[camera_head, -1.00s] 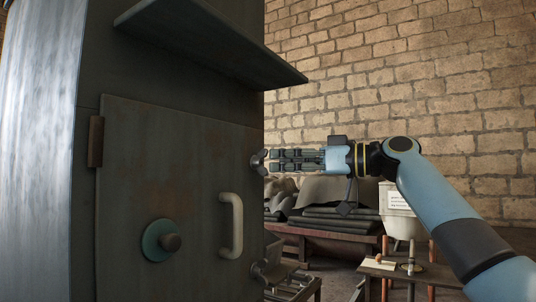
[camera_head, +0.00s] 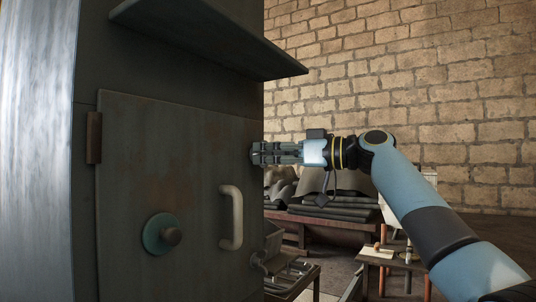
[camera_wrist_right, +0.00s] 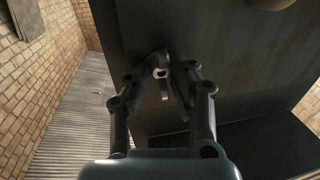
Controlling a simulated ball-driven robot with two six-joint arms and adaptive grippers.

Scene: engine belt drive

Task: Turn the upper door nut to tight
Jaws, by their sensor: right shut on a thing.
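The upper door nut (camera_wrist_right: 161,72) is a small metal wing nut at the door's edge, between my right fingertips in the right wrist view. In the head view my fingers mostly cover it. My right gripper (camera_head: 257,154) comes in from the right, level, and is shut on the nut; it also shows in the right wrist view (camera_wrist_right: 160,84). The door (camera_head: 200,150) is a dark, rusty metal panel lying closed against its cabinet. How tight the nut is cannot be seen. My left gripper is not in view.
The door has a pale handle (camera_head: 231,218), a round knob (camera_head: 170,237), a left hinge (camera_head: 94,138) and a lower nut (camera_head: 258,262). A metal shelf (camera_head: 210,40) juts out above. A bench with dark rolls (camera_head: 330,208) and a small table (camera_head: 380,256) stand behind.

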